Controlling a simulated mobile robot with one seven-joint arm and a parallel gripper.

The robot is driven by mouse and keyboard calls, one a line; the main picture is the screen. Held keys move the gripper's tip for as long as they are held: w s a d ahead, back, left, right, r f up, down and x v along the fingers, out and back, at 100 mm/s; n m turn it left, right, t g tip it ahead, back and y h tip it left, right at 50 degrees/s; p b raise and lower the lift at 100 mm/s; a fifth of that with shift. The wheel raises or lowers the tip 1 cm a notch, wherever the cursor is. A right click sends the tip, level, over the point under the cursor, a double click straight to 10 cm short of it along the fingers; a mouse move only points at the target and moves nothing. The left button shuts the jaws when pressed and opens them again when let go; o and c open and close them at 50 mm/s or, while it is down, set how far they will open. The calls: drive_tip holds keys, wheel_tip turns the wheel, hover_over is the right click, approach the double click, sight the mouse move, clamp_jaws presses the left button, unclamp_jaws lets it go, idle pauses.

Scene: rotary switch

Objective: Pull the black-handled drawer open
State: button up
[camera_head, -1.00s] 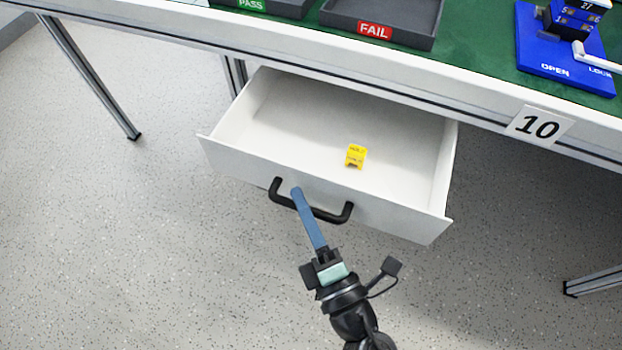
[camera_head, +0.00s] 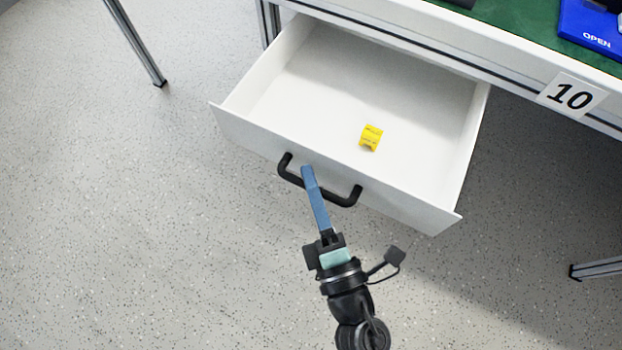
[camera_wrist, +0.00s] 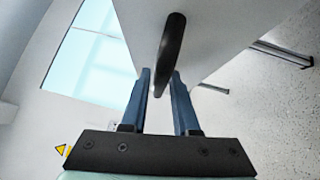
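The white drawer (camera_head: 340,165) stands far out from under the table, its inside visible in the head view. Its black handle (camera_head: 340,196) runs across the front panel and also shows in the wrist view (camera_wrist: 174,35). My gripper (camera_head: 308,172) has its blue fingers at the handle, left of its middle in the head view. In the wrist view, my gripper (camera_wrist: 161,76) has one finger on each side of the handle bar, close against it. A small yellow block (camera_head: 371,138) lies inside the drawer.
The white table edge (camera_head: 440,55) with a "10" label (camera_head: 571,96) runs above the drawer. A blue base marked "OPEN" (camera_head: 594,37) sits on the green top. Metal legs stand left (camera_head: 135,42) and right (camera_head: 597,268). The speckled floor (camera_head: 130,230) before the drawer is clear.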

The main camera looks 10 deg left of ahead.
drive_tip(key=p+v, duration=0.1)
drive_tip(key=v, duration=1.2)
drive_tip(key=shift+p, duration=0.3)
